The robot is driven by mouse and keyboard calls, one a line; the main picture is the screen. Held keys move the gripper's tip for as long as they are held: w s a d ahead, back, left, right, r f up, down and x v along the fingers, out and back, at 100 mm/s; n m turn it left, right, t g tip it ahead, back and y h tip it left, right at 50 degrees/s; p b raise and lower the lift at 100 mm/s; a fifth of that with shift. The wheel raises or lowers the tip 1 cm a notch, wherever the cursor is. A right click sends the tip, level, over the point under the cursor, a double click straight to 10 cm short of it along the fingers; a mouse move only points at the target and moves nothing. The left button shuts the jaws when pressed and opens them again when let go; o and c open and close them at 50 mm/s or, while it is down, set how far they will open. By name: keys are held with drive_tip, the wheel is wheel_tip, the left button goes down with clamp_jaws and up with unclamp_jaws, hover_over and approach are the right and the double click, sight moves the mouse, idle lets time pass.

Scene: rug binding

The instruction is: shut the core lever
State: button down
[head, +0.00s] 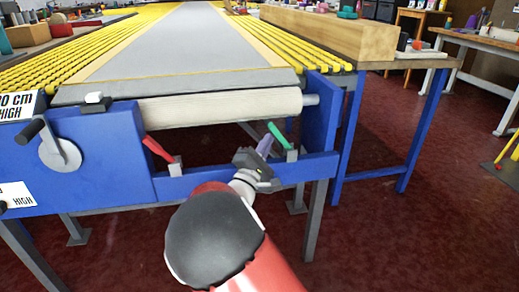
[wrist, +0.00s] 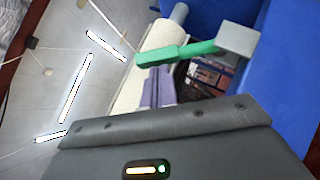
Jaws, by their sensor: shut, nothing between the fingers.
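A green lever (head: 278,135) stands tilted on a grey block at the right of the blue front rail, below the roll. A red lever (head: 157,149) leans from a similar block further left. No label shows which one is the core lever. My gripper (head: 265,145) is just left of the green lever, with its purple fingers shut and empty. In the wrist view the green lever (wrist: 178,53) runs left from its grey block (wrist: 237,40), and my fingers (wrist: 158,88) point at its bar. I cannot tell whether they touch it.
The cream roll (head: 220,106) spans the frame above the levers. A blue panel (head: 95,160) with a crank (head: 58,150) stands at left, and a blue end plate (head: 319,120) at right. Open floor (head: 400,240) lies at right.

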sight(277, 132)
drive_tip(key=shift+r, duration=0.1)
idle(0.3)
drive_tip(key=shift+d+r+m+g, duration=0.2)
drive_tip(key=shift+m+g, duration=0.1)
drive_tip(key=shift+m, duration=0.1)
drive_tip(key=shift+r, duration=0.1)
drive_tip(key=d+r+m+g, duration=0.1)
drive_tip(key=m+g, duration=0.1)
drive_tip(key=m, duration=0.1)
drive_tip(key=shift+w+d+r+g, duration=0.25)
drive_tip(key=shift+d+r+g, duration=0.05)
drive_tip(key=shift+d+r, duration=0.05)
drive_tip(key=w+d+r+m+g+y+b, duration=0.1)
drive_tip(key=w+d+m+g+y+b, duration=0.1)
drive_tip(key=d+m+g+b, duration=0.3)
drive_tip(key=shift+d+r+m+y, duration=0.4)
drive_tip(key=shift+d+m+y, duration=0.2)
drive_tip(key=shift+d, duration=0.5)
drive_tip(key=shift+w+d, duration=0.1)
drive_tip(key=shift+d, duration=0.05)
